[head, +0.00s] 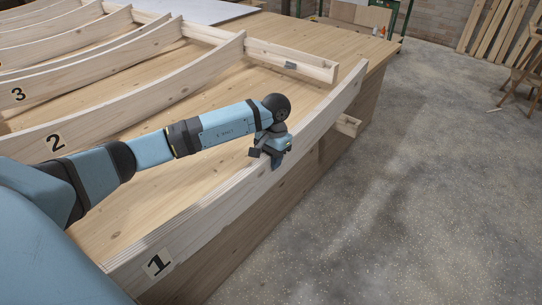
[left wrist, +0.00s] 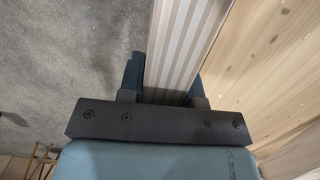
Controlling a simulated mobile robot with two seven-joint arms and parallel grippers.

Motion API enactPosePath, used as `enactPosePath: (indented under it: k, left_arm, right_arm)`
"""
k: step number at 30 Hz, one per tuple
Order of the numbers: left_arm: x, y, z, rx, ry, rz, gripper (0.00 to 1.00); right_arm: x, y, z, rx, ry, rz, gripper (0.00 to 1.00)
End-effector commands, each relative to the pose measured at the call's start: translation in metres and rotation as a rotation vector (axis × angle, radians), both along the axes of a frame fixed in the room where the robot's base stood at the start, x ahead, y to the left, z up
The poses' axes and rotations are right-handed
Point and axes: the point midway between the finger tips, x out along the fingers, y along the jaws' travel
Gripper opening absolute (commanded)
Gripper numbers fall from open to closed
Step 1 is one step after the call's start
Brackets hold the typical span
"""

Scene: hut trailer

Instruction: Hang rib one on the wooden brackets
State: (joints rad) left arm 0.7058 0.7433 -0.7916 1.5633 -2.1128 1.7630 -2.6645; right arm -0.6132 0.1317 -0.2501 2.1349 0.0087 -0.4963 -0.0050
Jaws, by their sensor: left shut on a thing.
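Rib one (head: 215,212) is a long, slightly curved laminated wooden beam with a "1" label at its near end. It runs along the right edge of the wooden table. My left gripper (head: 272,155) is shut on its upper edge, a little beyond its middle. In the left wrist view the rib's striped edge (left wrist: 182,40) passes between the fingers (left wrist: 166,85). A short wooden bracket (head: 347,125) sticks out beside the rib's far part; whether they touch is unclear. Any other bracket is hidden. My right gripper is out of view.
Ribs two (head: 130,100) and three (head: 95,72) stand to the left. A cross rail (head: 292,60) with a grey metal piece lies behind on the tabletop (head: 230,85). Concrete floor (head: 430,170) is clear at right; a wooden sawhorse (head: 525,80) stands at the far right.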

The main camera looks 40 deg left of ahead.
Motion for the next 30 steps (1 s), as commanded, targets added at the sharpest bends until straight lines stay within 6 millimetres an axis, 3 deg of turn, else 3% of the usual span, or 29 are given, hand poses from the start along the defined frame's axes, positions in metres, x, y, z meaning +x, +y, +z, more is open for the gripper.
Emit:
enactPosePath:
  k: [30]
  left_arm:
    - [0.001,0.000,-0.057,0.000,-0.003,0.000,0.00]
  right_arm:
    - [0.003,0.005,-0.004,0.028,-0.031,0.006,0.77]
